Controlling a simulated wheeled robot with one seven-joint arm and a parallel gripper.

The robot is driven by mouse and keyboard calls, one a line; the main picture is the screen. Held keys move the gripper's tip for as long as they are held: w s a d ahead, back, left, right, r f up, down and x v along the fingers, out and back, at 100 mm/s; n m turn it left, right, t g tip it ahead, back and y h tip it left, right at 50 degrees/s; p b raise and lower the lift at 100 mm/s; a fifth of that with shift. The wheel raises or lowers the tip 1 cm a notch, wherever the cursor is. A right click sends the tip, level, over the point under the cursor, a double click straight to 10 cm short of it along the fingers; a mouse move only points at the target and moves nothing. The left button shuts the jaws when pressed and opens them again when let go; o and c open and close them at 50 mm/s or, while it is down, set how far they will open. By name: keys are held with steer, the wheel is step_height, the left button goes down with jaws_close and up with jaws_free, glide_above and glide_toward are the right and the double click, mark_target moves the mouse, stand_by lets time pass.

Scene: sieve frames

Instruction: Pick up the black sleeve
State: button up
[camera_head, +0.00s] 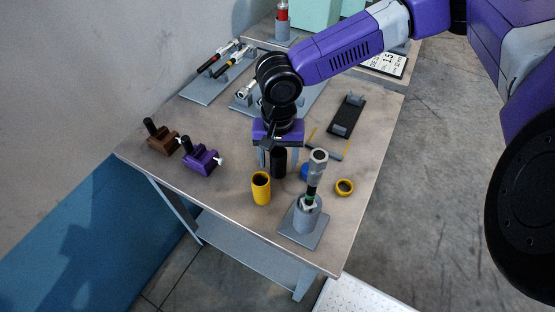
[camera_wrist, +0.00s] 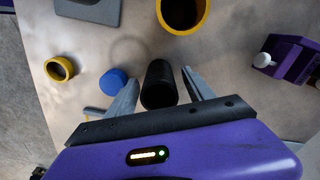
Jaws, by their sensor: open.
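The black sleeve (camera_head: 278,163) is a dark cylinder on the table, below my gripper (camera_head: 278,160) in the head view. In the wrist view the black sleeve (camera_wrist: 159,86) lies between the two fingers of my gripper (camera_wrist: 158,85). The fingers are spread, with a gap visible on each side, wider on the right. Nothing is held. In the head view my gripper partly hides the sleeve's upper part.
A yellow sleeve (camera_head: 261,188) stands close in front of the black sleeve. A blue cap (camera_head: 305,172), a yellow ring (camera_head: 345,187) and a grey stand with a tool (camera_head: 306,218) are to the right. Purple (camera_head: 201,160) and brown (camera_head: 162,141) blocks stand left.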

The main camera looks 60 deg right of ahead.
steer(key=shift+f, duration=0.85)
steer(key=shift+c, duration=0.4)
jaws_close()
steer(key=shift+r, duration=0.1)
